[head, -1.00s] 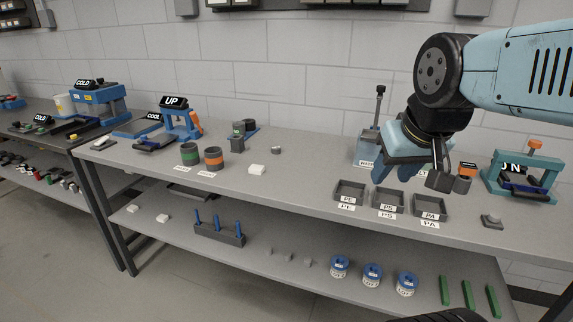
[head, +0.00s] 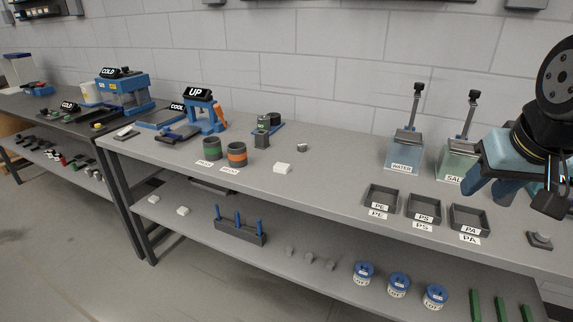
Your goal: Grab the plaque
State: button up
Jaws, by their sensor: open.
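No thing in view is clearly marked as the plaque, and I cannot tell which one it is. Two similar white pieces (head: 183,211) lie on the lower shelf at the left. My gripper (head: 488,188) is at the right, open, with its blue fingers pointing down above the bench near the SAL container (head: 456,160). Nothing shows between the fingers. It is well apart from the white block and partly covers the bench behind it.
Dark trays labelled PE (head: 381,197), PS (head: 423,208) and PA (head: 469,218) stand at the bench front, below the WATER container (head: 404,151). Dark cups with green (head: 212,147) and orange (head: 236,152) bands stand left. The bench front around the white block is clear.

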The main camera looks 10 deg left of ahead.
aim_at(281, 167)
jog(key=z, duration=0.05)
jog(key=i, duration=1)
jog(key=u, duration=0.1)
